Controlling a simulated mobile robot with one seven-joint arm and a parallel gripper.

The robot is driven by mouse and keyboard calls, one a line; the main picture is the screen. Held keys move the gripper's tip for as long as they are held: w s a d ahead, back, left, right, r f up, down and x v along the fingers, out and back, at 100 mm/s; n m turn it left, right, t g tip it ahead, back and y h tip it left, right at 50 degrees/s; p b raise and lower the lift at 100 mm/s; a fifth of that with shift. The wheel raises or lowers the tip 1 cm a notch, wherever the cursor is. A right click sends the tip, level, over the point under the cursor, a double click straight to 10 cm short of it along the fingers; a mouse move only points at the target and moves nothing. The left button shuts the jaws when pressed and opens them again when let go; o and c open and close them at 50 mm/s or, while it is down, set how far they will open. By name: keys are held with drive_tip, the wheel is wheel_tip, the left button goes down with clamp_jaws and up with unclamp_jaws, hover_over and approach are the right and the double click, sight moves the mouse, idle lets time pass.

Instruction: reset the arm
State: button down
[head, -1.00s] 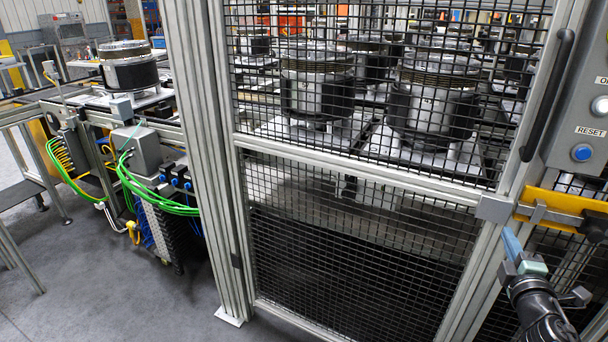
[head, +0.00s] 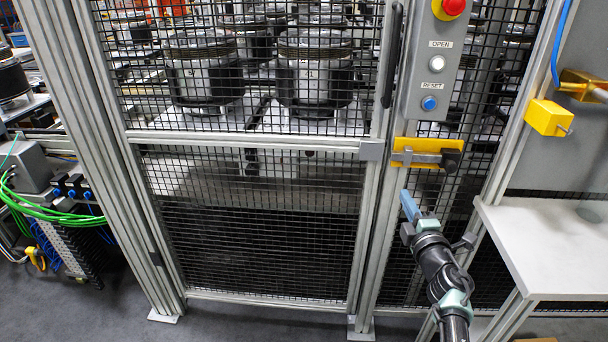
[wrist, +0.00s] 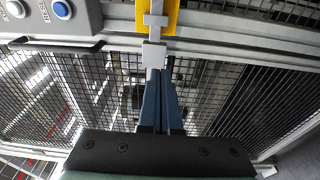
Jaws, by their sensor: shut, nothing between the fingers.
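My arm reaches up from the lower right in the head view, and my gripper (head: 408,205) is at its end with blue fingers. It is in front of the fence post, below the yellow latch (head: 427,153). In the wrist view, my gripper (wrist: 162,90) shows its two blue fingers close together with nothing held between them. The fingertips appear near the grey latch block (wrist: 153,54) in that view; I cannot tell whether they touch it.
A mesh gate (head: 250,215) in a metal frame fills the middle, with clutch pallets behind it. A control box (head: 436,70) with OPEN and RESET buttons is above the latch. A white table (head: 550,235) stands at right. Green cables (head: 50,208) hang at far left.

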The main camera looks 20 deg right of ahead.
drive_tip(key=s, duration=0.1)
drive_tip(key=s+d+p, duration=0.1)
drive_tip(key=s, duration=0.2)
drive_tip(key=shift+s+d+f, duration=0.35)
drive_tip(key=shift+s+d, duration=0.05)
drive_tip(key=w+a+r+m+t+h+p, duration=0.1)
drive_tip(key=w+a+r+m+t, duration=0.15)
drive_tip(key=a+r, duration=0.65)
drive_tip(key=w+a+r+m+t+h+p, duration=0.1)
drive_tip(key=a+r+m+t, duration=0.2)
drive_tip(key=r, duration=1.1)
drive_tip(key=w+a+r+m+t+h+p, duration=0.1)
drive_tip(key=w+a+r+m, duration=0.15)
drive_tip(key=a+r, duration=0.7)
drive_tip(key=s+a+r+m+t+y+p, duration=0.3)
drive_tip(key=s+a+r+m+y, duration=0.3)
drive_tip(key=s+a+r, duration=1.5)
drive_tip(key=shift+a+r+y, duration=0.85)
drive_tip(key=shift+y, duration=0.35)
drive_tip(key=shift+t, duration=0.25)
